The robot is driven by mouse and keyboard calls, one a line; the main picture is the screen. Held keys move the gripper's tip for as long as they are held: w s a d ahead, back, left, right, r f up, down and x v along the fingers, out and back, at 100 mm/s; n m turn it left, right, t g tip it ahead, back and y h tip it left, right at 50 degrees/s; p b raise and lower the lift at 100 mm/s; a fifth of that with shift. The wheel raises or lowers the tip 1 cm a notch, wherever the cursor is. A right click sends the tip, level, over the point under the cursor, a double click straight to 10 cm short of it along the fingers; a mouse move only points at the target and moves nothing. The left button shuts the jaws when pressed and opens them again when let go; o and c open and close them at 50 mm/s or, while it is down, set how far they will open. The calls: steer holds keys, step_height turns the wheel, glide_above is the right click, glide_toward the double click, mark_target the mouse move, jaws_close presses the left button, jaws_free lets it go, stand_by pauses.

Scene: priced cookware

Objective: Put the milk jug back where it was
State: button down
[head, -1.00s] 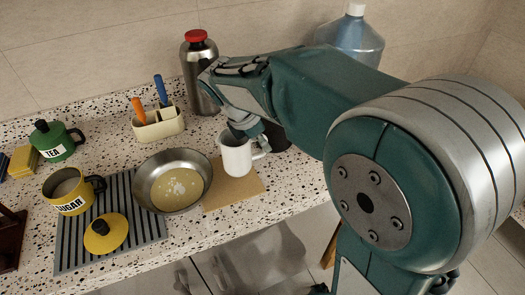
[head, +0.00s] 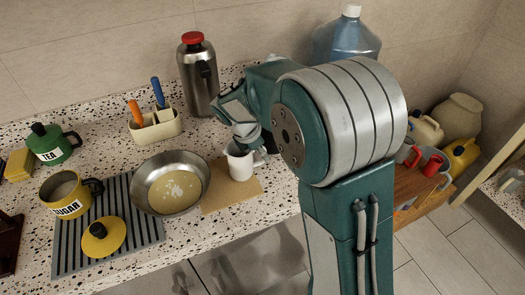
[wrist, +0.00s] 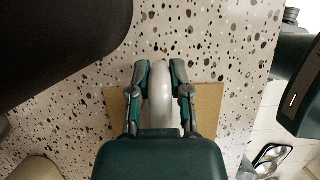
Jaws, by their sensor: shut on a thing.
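The white milk jug (head: 240,166) is upright at the tan mat (head: 225,196), right of the frying pan. I cannot tell whether its base touches the mat. My gripper (head: 247,142) comes down at the jug's rim and handle side from above. In the wrist view my gripper (wrist: 160,90) has its two fingers shut on the white jug (wrist: 160,106) from both sides. The tan mat (wrist: 207,110) lies below it. My gripper hides part of the jug.
A frying pan (head: 150,202) with pale liquid stands left of the mat. A steel flask (head: 207,92) and a cream utensil holder (head: 166,127) stand behind. A yellow sugar pot (head: 62,210) and green tea pot (head: 45,152) are at left. The counter's front edge is close.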

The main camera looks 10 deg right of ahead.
steer(key=shift+f, duration=0.1)
steer(key=c, duration=0.6)
jaws_free()
steer(key=v, duration=1.2)
